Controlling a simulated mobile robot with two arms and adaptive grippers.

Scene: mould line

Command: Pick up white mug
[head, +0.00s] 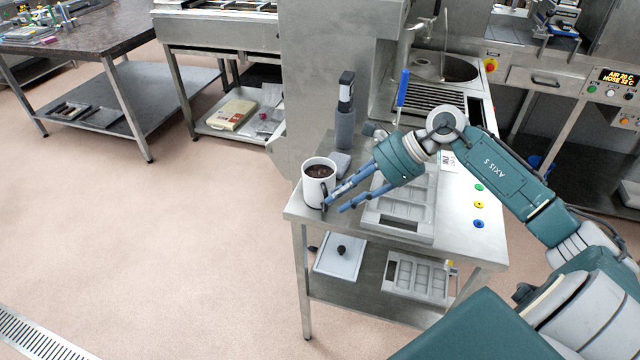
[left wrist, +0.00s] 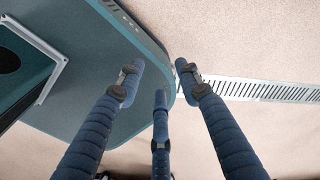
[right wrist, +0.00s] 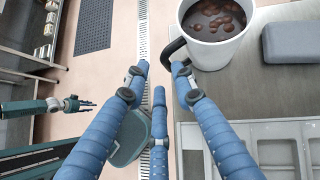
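The white mug (head: 318,180) stands upright near the left corner of the steel bench, with dark liquid and brown pieces in it. In the right wrist view the mug (right wrist: 212,52) is at the top right, with its dark handle (right wrist: 178,50) towards my fingers. My right gripper (head: 338,203) is open beside the mug on its handle side. In the right wrist view the fingers (right wrist: 158,80) are spread, with one fingertip close by the handle; I cannot tell if they touch. My left gripper (left wrist: 160,80) is open and empty above the floor and my base.
A grey moulded tray (head: 405,212) lies on the bench right of the mug. A grey block (head: 341,163) and a dark bottle-like item (head: 345,120) stand behind it. Coloured buttons (head: 479,205) line the right side. The floor (head: 180,240) to the left is clear.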

